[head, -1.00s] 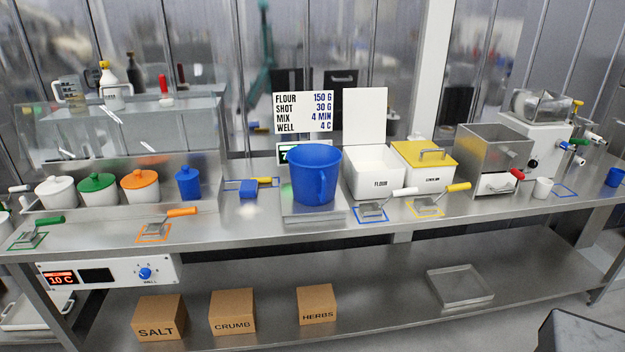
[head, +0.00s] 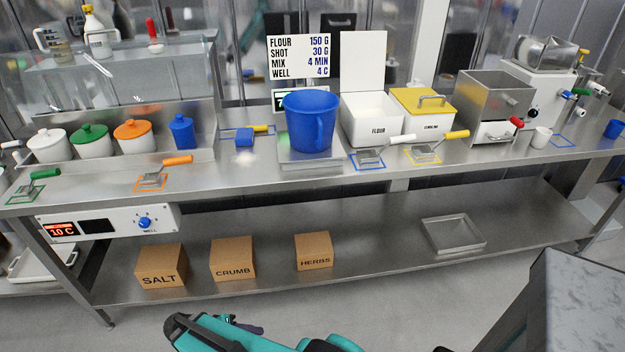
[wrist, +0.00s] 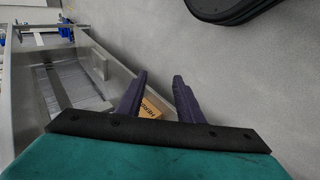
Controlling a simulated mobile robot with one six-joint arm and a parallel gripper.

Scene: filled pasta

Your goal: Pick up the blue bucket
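The blue bucket (head: 312,124) is a large mug-shaped vessel with a handle on its front side. It stands upright on a metal scale-like platform (head: 312,163) in the middle of the steel counter. My gripper (wrist: 160,77) is open, with two dark fingers apart and nothing held between them. In the wrist view the fingers point over the floor, with part of the HERBS box (wrist: 152,108) beyond them. In the head view my teal arm shows low at the bottom edge, well apart from the bucket.
White flour bin (head: 372,124) and yellow-lidded bin (head: 424,112) stand right of the bucket. A blue block (head: 244,138) and a blue container (head: 181,133) are to its left. Scoops lie along the counter's front. Boxes sit on the lower shelf (head: 375,235). A grey block (head: 590,300) fills the lower right.

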